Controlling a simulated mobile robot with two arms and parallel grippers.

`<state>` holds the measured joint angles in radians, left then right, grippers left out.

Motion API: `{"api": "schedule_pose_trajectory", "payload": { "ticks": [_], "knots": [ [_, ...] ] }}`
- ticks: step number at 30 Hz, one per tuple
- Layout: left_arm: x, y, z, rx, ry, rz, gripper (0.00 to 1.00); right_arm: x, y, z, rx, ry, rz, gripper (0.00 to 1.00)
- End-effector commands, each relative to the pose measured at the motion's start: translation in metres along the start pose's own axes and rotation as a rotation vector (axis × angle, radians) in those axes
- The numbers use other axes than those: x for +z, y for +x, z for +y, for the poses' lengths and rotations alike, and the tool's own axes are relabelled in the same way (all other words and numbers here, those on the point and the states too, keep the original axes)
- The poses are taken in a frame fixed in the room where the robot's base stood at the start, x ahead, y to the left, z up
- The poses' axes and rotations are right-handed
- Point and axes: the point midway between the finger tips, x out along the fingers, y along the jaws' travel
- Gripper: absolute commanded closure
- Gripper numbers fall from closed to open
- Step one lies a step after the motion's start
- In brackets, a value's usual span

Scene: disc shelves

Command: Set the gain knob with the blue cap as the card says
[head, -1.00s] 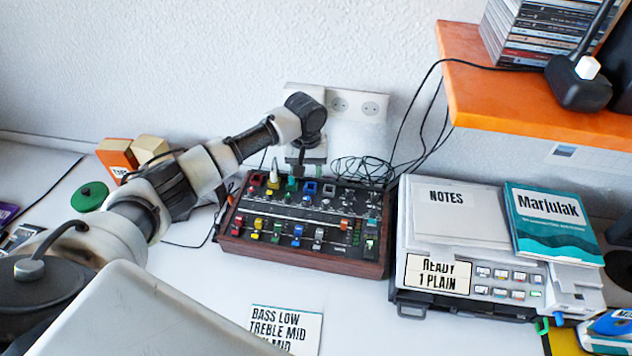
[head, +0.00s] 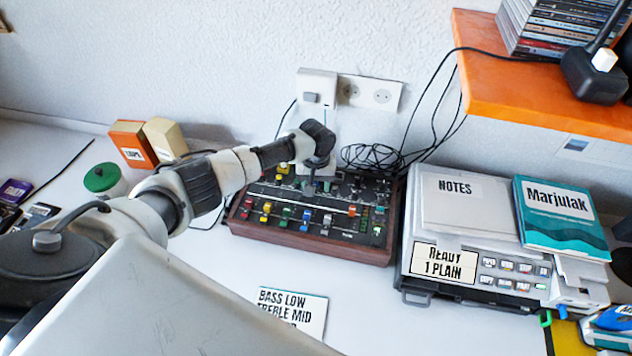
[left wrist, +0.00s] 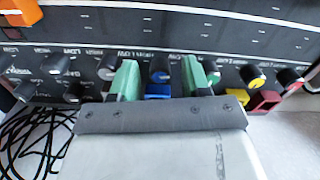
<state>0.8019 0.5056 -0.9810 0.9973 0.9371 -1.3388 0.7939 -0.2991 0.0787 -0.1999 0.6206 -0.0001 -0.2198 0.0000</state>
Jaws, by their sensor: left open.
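The mixer (head: 310,242) is a dark panel in a wooden case with coloured knobs and sliders. My left gripper (head: 314,173) is low over its back rows, its fingers largely hidden by the wrist in the head view. In the left wrist view its green-tipped fingers (left wrist: 160,64) are open. A dark round knob with a blue cap (left wrist: 158,71) shows between them, apart from both; how deep the fingers reach I cannot tell. A square blue cap (left wrist: 158,91) sits just beside that knob. The card (head: 293,312) reads "BASS LOW", "TREBLE MID"; its third line is mostly hidden by my body.
A yellow-capped knob (left wrist: 254,76) and a white-capped knob (left wrist: 106,66) flank the fingers. Black cables (head: 372,157) lie behind the mixer. A grey machine (head: 412,262) labelled "READY 1 PLAIN" stands right of it. An orange shelf (head: 530,102) overhangs the right side.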

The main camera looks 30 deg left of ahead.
Motion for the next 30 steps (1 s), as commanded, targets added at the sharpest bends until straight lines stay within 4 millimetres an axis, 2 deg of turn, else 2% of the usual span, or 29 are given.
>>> {"api": "schedule_pose_trajectory", "payload": {
  "ticks": [1,10,20,30],
  "knots": [
    [0.0001,0.0000,0.0001,0.000,0.000,0.000,0.53,-0.0001,0.0000,-0.0004,0.000,0.000,0.000,1.00],
    [0.0001,-0.0003,0.0001,0.000,0.000,-0.001,0.99,0.0000,0.0000,-0.0004,-0.001,0.000,0.000,1.00],
    [0.0003,-0.0008,0.0003,0.000,0.038,-0.002,1.00,0.0002,-0.0017,-0.0003,0.000,0.000,-0.001,1.00],
    [0.0008,-0.0011,0.0001,0.000,0.260,-0.004,1.00,0.0000,-0.0083,-0.0001,0.000,0.000,-0.002,1.00]
  ]
}}
